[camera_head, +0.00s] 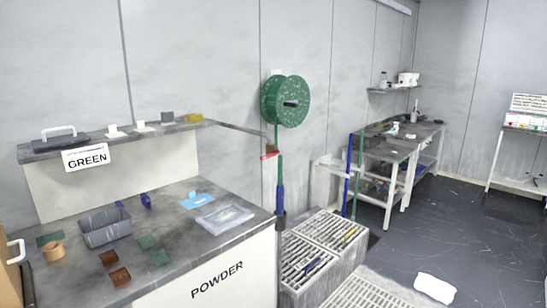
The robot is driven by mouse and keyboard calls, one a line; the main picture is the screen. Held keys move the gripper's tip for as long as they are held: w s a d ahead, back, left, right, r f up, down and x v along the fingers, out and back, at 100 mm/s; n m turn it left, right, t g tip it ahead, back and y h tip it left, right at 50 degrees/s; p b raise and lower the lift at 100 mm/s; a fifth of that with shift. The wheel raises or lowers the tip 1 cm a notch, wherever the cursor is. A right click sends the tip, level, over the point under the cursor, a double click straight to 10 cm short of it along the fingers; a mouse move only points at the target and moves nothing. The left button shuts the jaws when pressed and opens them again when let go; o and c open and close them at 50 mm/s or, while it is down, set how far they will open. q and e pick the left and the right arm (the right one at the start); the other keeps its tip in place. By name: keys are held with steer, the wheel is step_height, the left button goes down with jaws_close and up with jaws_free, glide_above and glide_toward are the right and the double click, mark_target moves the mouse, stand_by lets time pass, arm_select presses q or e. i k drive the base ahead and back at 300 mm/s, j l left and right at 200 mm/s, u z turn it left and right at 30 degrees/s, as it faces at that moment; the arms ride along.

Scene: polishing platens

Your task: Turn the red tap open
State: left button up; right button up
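The red tap (269,156) is a small red lever on the wall, right of the bench marked POWDER. It looks roughly level, tilting slightly. A brownish fitting (271,148) sits just above it, and a green hose hangs beside it from the green reel (285,101). The tap is too small to tell whether it is open or closed. Neither of my grippers shows in the head view, and nothing touches the tap.
The bench (247,243) left of the tap holds a grey bin (105,227), a clear tray (225,217) and small blocks. Slatted grates (326,232) lie below the tap to the right.

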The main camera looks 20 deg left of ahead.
mark_target(276, 152)
steer(key=i+j, duration=0.2)
steer(key=j, duration=0.15)
steer(key=i+j, duration=0.15)
steer(key=j, duration=0.15)
steer(key=i+j, duration=0.2)
steer(key=j, duration=0.15)
